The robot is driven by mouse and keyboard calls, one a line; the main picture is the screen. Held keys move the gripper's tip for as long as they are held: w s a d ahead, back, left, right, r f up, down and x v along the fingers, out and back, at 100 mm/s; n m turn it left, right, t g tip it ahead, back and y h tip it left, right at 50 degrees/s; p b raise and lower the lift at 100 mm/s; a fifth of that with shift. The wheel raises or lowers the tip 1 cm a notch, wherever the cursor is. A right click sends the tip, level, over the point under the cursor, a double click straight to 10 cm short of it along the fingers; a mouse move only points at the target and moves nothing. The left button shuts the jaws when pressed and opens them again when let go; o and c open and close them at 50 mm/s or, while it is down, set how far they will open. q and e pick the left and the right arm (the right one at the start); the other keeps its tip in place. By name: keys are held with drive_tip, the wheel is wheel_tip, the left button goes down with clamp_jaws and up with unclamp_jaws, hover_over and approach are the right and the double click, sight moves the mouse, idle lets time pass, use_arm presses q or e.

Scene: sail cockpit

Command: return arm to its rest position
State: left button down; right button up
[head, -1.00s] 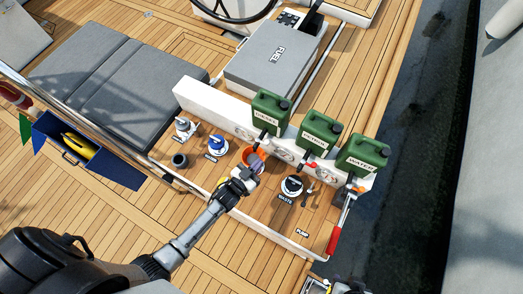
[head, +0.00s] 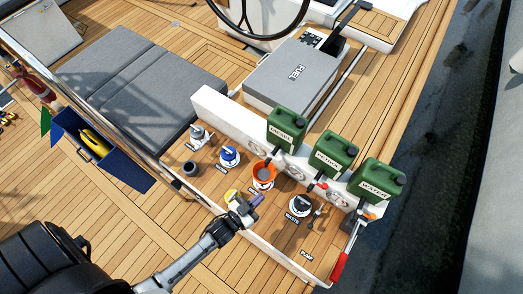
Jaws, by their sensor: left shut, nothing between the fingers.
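My left arm (head: 190,262) reaches in from the lower left. My left gripper (head: 254,201) is shut and empty, with purplish fingertips, over the front edge of the wooden cockpit ledge (head: 262,228). It is apart from the orange funnel (head: 264,173), which stands behind and slightly right of it. My right gripper is not in view.
Three green jerrycans (head: 286,128) stand in a row along a white coaming (head: 215,106). Blue (head: 229,156) and black (head: 299,205) deck fittings sit on the ledge. A red-handled lever (head: 339,268) is at its right end. A blue bin (head: 98,150) hangs at left. Open teak deck (head: 120,215) lies in front.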

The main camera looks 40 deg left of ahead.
use_arm(q)
drive_tip(key=s+a+f+g+y, duration=0.4)
drive_tip(key=f+g, duration=0.1)
drive_tip(key=g, duration=0.5)
drive_tip(key=s+a+r+g+p, duration=0.1)
drive_tip(key=s+r+p, duration=0.4)
drive_tip(key=r, duration=0.7)
drive_tip(key=s+r+g+p, duration=0.2)
drive_tip(key=s+r+p, duration=0.3)
drive_tip(key=r, duration=0.7)
drive_tip(key=shift+s+a+r+h+p, duration=0.15)
drive_tip(key=shift+a+r+h+p, duration=0.15)
drive_tip(key=shift+a+r, duration=0.1)
